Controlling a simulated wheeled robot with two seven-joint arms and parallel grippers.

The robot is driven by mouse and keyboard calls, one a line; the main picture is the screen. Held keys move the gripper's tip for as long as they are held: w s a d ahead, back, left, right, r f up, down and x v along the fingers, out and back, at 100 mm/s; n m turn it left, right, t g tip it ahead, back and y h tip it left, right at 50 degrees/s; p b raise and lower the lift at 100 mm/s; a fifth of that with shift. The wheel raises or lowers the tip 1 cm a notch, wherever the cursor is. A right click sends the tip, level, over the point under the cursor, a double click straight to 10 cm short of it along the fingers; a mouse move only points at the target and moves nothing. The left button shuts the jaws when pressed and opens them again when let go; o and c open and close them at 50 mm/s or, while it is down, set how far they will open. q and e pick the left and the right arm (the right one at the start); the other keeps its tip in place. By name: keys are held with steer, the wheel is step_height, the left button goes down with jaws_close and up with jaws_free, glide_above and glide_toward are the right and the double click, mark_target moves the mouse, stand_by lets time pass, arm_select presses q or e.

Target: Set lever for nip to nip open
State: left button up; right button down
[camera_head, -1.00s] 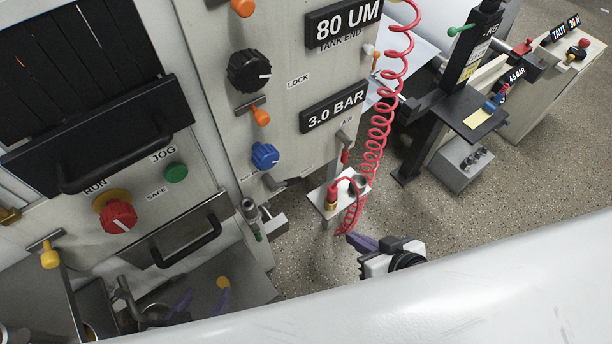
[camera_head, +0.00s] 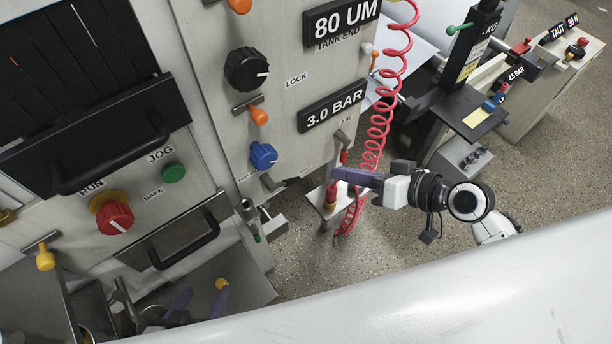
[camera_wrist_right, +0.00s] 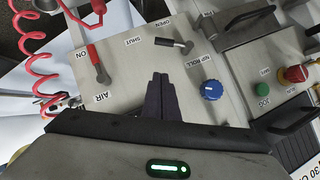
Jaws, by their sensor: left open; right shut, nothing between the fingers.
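In the right wrist view, a small dark lever (camera_wrist_right: 176,44) lies on the pale panel beside upside-down OPEN and SHUT labels. In the head view, a grey lever (camera_head: 280,184) below the blue knob looks like the same one. My right gripper (camera_head: 335,174) is shut and empty, to the right of that lever in the head view, before the panel's right edge. In the right wrist view its fingers (camera_wrist_right: 160,78) point at the panel, below the lever in the picture and apart from it. My left gripper (camera_head: 204,291) is open and empty at the lower left.
A red-handled AIR lever (camera_wrist_right: 97,62) and a blue roll knob (camera_wrist_right: 211,90) flank the dark lever. The red coiled hose (camera_head: 379,130) hangs close to my right gripper. A small bracket (camera_head: 322,207) juts out below it. A pale surface (camera_head: 400,310) fills the front.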

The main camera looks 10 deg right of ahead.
steer(key=s+f+x, duration=0.2)
steer(key=x, duration=0.9)
steer(key=shift+w+a, duration=0.25)
steer(key=shift+a, duration=0.2)
steer(key=shift+f, duration=0.15)
